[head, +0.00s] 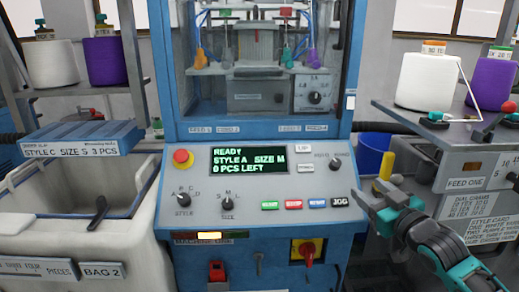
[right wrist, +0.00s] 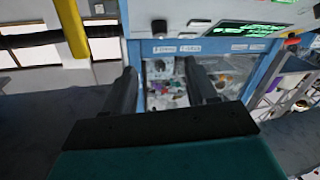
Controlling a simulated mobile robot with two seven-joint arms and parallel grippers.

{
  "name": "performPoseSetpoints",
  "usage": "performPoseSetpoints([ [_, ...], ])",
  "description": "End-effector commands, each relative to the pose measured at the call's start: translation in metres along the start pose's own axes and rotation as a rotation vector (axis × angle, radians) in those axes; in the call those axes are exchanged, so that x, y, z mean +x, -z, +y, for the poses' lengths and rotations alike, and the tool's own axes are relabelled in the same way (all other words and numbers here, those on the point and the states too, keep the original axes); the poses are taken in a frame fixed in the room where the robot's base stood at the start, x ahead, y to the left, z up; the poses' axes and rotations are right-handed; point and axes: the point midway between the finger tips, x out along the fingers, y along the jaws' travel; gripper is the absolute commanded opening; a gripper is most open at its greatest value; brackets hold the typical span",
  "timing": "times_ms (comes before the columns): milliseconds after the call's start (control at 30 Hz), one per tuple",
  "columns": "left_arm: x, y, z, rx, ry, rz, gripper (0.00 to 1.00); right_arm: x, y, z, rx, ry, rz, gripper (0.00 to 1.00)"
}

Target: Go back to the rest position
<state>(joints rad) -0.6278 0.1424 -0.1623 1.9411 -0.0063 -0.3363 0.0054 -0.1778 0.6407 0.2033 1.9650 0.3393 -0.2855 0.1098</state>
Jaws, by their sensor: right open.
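My right gripper (head: 377,198) is in front of the right side of the machine's control panel, near the black JOG button (head: 340,202). Its two dark fingers stand apart and hold nothing in the right wrist view (right wrist: 168,92). The knitting machine (head: 265,134) stands in the middle of the head view. Its green display (head: 248,161) reads READY, STYLE A, SIZE M, 0 PCS LEFT. My left gripper is not in view.
A white bin (head: 40,225) labelled BAG 2 stands at the left. A shelf at the left holds white and purple yarn cones (head: 104,60). At the right, a feed unit (head: 465,170) carries a white cone (head: 425,82) close beyond my right arm. A blue bucket (head: 372,150) stands behind.

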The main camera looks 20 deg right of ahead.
Motion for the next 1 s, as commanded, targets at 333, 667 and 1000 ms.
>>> performPoseSetpoints([
  [333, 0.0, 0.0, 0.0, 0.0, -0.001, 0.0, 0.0, -0.037, -0.097, -0.077, 0.038, 0.074, -0.188, 0.57],
  [667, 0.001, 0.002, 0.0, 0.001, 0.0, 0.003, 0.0, -0.151, -0.209, -0.233, 0.107, 0.229, -0.487, 0.57],
  [1000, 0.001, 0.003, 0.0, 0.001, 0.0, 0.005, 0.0, -0.19, -0.224, -0.28, 0.127, 0.278, -0.561, 0.57],
])
